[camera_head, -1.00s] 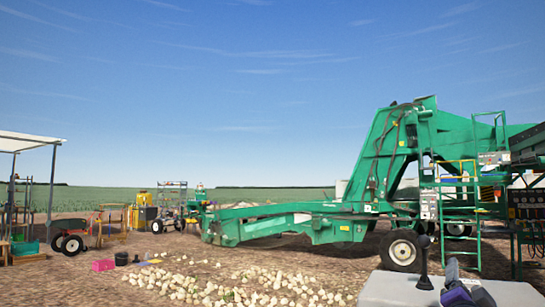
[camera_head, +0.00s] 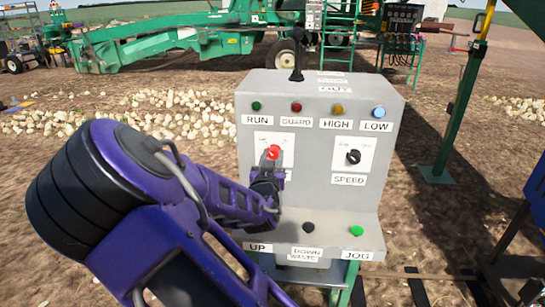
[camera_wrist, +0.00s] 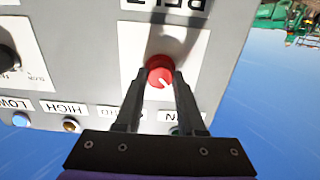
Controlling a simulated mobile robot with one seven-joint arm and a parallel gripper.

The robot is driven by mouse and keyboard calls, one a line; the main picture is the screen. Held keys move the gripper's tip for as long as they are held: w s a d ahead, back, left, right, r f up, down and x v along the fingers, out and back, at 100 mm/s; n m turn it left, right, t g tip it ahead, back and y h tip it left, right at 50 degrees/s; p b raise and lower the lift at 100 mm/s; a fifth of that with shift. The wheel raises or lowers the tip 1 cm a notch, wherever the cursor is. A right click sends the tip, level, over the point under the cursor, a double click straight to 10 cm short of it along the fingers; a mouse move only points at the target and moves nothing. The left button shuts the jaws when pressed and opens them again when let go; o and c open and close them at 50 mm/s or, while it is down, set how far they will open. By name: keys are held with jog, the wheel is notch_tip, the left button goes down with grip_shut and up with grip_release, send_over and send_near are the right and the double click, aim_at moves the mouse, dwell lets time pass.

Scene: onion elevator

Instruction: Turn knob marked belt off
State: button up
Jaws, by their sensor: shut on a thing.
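The red belt knob (camera_head: 273,152) sits on a white plate (camera_head: 288,143) on the left of the grey control console's face. In the wrist view the knob (camera_wrist: 158,70) shows a white pointer line toward the lower right, and an upside-down BELT label (camera_wrist: 180,4) above it. My gripper (camera_head: 269,163) is at the knob, and its two fingers (camera_wrist: 159,80) are shut on it from either side. In the head view my gripper and arm cover the label below the plate.
The grey console (camera_head: 317,200) also carries a black SPEED knob (camera_head: 353,157), a row of lamps above, and buttons on its lower ledge, including a green JOG button (camera_head: 356,231). A black lever (camera_head: 296,62) stands on top. A green post (camera_head: 460,110) rises at right.

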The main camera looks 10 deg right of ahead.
grip_shut()
jog(key=n+p, duration=0.1)
jog(key=n, duration=0.2)
jog(key=shift+n, duration=0.4)
jog(key=n+p, duration=0.2)
jog(key=n, duration=0.2)
jog(key=shift+n, duration=0.3)
jog(key=n+p, duration=0.1)
jog(key=n, duration=0.3)
jog(key=shift+a+n, duration=0.1)
jog(key=shift+n, duration=0.2)
jog(key=n+p, duration=0.1)
jog(key=n, duration=0.3)
jog(key=shift+f+n, duration=0.15)
jog(key=shift+n, duration=0.25)
